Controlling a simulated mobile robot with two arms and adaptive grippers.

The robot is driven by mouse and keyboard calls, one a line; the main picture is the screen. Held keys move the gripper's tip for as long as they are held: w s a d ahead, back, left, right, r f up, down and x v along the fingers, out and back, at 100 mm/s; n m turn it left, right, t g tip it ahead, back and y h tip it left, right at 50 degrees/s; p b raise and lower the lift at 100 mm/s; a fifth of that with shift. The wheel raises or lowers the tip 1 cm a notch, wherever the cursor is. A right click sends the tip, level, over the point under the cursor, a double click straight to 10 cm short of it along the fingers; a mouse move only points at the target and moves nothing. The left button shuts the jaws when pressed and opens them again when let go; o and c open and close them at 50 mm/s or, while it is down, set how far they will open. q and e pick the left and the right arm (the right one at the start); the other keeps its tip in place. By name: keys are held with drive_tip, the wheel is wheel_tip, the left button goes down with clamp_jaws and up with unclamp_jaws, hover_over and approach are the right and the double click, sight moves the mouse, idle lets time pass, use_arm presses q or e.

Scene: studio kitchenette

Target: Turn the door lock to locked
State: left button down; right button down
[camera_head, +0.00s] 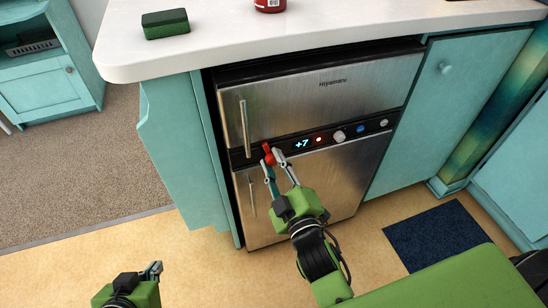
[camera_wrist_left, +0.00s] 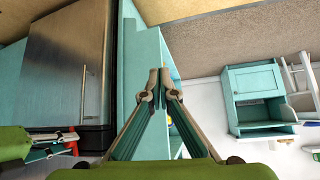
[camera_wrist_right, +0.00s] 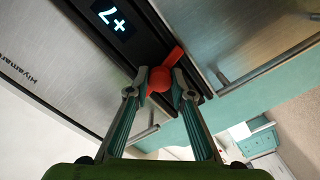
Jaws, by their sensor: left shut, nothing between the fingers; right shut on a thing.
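The red door lock (camera_head: 268,154) is a small turn knob with a lever on the dark control strip of the fridge (camera_head: 290,100), left of the +7 display. My right gripper (camera_head: 273,163) is at the lock. In the right wrist view its fingertips close on both sides of the round red part of the lock (camera_wrist_right: 160,79), and the lever sticks out beyond them towards the upper right. My left gripper (camera_head: 151,270) is low at the left, away from the fridge. In the left wrist view its fingertips (camera_wrist_left: 159,84) meet with nothing between them.
Vertical bar handles (camera_head: 244,128) stand out from the fridge doors near the lock. A white countertop (camera_head: 330,28) overhangs above, with a green sponge (camera_head: 165,23) and a red can (camera_head: 269,5). A dark blue mat (camera_head: 434,236) lies on the floor. The floor between my grippers is clear.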

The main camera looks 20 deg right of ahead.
sight(268, 123)
drive_tip(key=shift+m+p, duration=0.85)
drive_tip(key=shift+m, duration=0.25)
use_arm(q)
drive_tip(key=s+a+f+g, duration=0.1)
drive_tip(key=s+g, duration=0.1)
drive_tip(key=s, duration=0.3)
drive_tip(key=s+a+f+g+y, duration=0.1)
drive_tip(key=s+a+f+g, duration=0.1)
drive_tip(key=s, duration=0.3)
drive_tip(key=shift+f+g, duration=0.2)
drive_tip(key=shift+g, duration=0.2)
use_arm(e)
drive_tip(key=shift+m, duration=0.3)
drive_tip(key=c, duration=1.8)
unclamp_jaws()
use_arm(q)
drive_tip(key=shift+a, duration=0.1)
use_arm(e)
wheel_tip(268, 123, up, 10)
